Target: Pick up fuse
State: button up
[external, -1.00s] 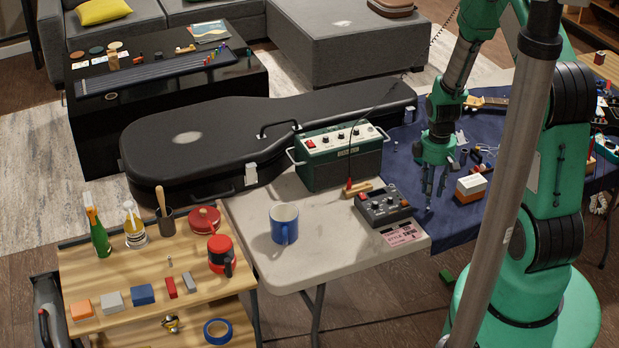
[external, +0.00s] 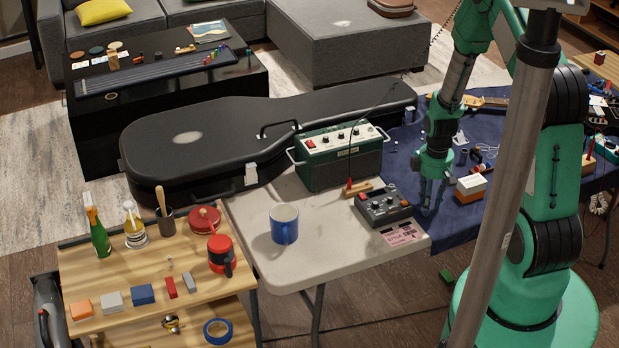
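My gripper (external: 432,208) points down over the blue cloth (external: 462,222) at the right of the table, just right of the grey pedal box. Its two fingers look apart, with the tips low and close to the cloth. I cannot pick out the fuse for certain. A tiny pale speck lay on the cloth below the fingers in the earlier frame; the fingertips now cover that spot. Whether anything is between the fingers is too small to tell.
A grey pedal box (external: 382,207) stands close left of my gripper. An orange and white box (external: 471,188) stands close right. Small parts lie behind. A green amplifier (external: 338,160), blue mug (external: 284,224) and black guitar case (external: 200,135) are further left.

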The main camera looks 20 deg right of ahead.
grip_shut()
jog(key=shift+r, duration=0.1)
jog(key=shift+r, duration=0.35)
notch_tip(320, 180, up, 3)
jog(key=shift+r+p, duration=0.1)
jog(key=shift+p, duration=0.4)
jog(key=s+a+p, duration=0.1)
jog(key=s+a, duration=0.2)
jog(key=s, duration=1.2)
jog(key=shift+s+a+r, duration=0.2)
jog(key=shift+s+r, duration=0.15)
jog(key=shift+r, duration=0.1)
